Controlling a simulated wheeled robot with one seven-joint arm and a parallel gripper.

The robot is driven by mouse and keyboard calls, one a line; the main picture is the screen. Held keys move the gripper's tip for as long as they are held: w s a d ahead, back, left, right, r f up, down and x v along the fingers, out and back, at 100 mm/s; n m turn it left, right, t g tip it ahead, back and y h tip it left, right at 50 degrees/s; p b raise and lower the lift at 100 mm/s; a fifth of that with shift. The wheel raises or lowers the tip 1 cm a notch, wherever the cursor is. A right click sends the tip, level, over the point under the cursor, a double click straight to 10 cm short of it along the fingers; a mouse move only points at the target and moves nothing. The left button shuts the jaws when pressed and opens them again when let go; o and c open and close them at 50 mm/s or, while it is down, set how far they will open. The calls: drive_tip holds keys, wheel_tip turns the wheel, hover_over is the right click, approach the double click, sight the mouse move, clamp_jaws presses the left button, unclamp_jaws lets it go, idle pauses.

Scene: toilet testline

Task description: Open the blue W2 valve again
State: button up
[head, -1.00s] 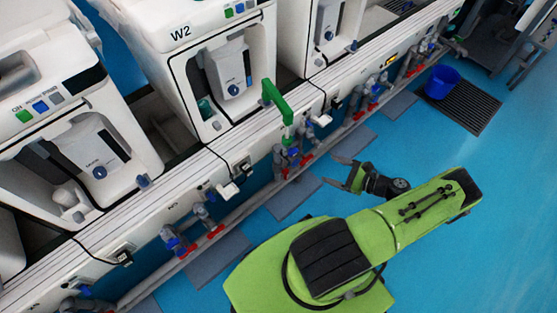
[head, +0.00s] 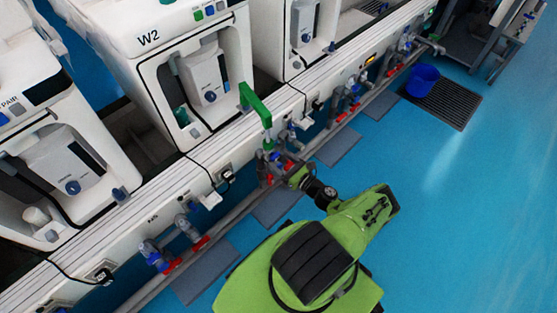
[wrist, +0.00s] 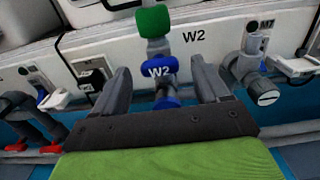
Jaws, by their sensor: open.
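My gripper (wrist: 161,80) is open, with one dark finger on each side of the pipe and visible gaps to both. No contact shows. In the head view, my gripper (head: 292,171) is at the pipe row below the W2 machine (head: 165,55). The valve is small there and partly hidden by the arm.
A green bent pipe (head: 258,104) rises above the valve at the white rail. Red-handled valves (wrist: 50,147) stand left in the wrist view, and a grey tap (wrist: 250,70) stands right. A blue bucket (head: 423,78) is farther along. The blue floor (head: 450,200) at right is clear.

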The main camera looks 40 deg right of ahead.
drive_tip(key=shift+w, duration=0.75)
drive_tip(key=shift+c, duration=0.4)
drive_tip(key=c, duration=1)
